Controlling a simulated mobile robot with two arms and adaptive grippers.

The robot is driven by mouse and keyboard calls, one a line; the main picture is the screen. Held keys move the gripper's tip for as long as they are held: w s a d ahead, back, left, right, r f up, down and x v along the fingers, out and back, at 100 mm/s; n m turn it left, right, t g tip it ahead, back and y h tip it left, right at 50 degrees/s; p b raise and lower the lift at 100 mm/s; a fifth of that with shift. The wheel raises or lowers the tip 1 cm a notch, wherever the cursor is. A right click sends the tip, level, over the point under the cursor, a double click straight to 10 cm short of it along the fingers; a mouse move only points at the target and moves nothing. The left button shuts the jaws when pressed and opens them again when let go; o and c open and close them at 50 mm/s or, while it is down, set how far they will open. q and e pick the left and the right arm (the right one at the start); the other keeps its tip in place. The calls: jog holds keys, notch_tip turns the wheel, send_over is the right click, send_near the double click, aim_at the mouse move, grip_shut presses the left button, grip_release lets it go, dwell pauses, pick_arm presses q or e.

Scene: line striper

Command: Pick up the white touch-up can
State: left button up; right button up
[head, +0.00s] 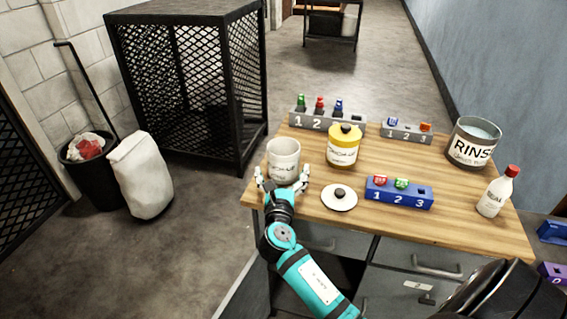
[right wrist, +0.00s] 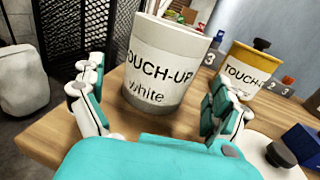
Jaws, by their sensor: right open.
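The white touch-up can (head: 284,158) stands upright at the left edge of the wooden table. In the right wrist view the can (right wrist: 160,65) shows its label "TOUCH-UP white" straight ahead. My right gripper (head: 282,186) is open at the near side of the can. In the right wrist view its two fingers (right wrist: 158,105) are spread to the left and right of the can's lower front, and nothing is gripped. A gap shows between each finger and the can. My left gripper is not in view.
A yellow touch-up can (head: 343,148) stands right of the white can. A round white lid (head: 339,197) with a black knob lies in front. A blue numbered block (head: 399,194), a RINSE bucket (head: 473,143) and a red-capped bottle (head: 497,192) are further right. Grey numbered racks (head: 327,123) stand behind.

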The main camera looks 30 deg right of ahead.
aim_at(284, 151)
jog(key=shift+x, duration=3.05)
jog(key=shift+s+r, duration=0.1)
jog(key=c, duration=1.4)
